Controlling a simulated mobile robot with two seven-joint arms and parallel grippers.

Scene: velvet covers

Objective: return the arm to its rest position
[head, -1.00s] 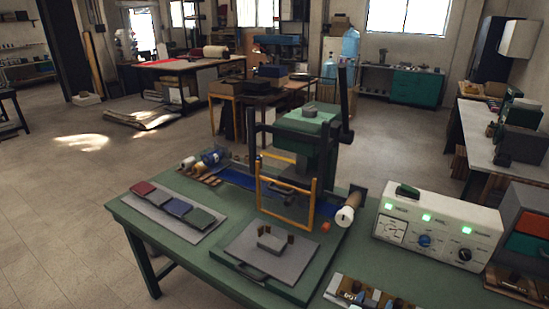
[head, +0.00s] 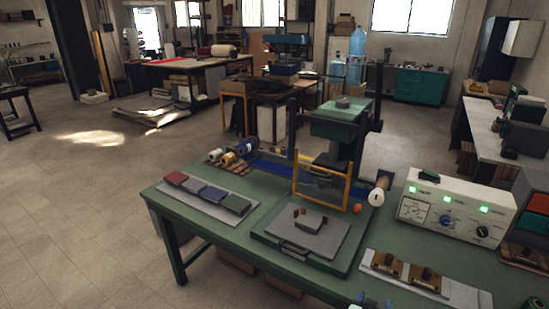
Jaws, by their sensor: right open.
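My right gripper (head: 372,302) shows only as small dark and bluish tips at the bottom edge of the head view. It is open, with nothing seen between the tips, in front of the tray with brass-coloured stamps. Most of it and its arm lie below the picture. My left gripper is not in view. A green press (head: 337,122) with an orange frame (head: 322,187) stands on the green table (head: 215,236). A grey block (head: 309,220) with small brown pieces lies on the press's grey bed plate (head: 280,228).
The pale tray (head: 464,295) holds brass-coloured stamps (head: 387,265). A white control box (head: 450,208) with green lights stands at the right. Red, blue and dark covers (head: 205,191) lie on a board at the left. The floor left of the table is clear.

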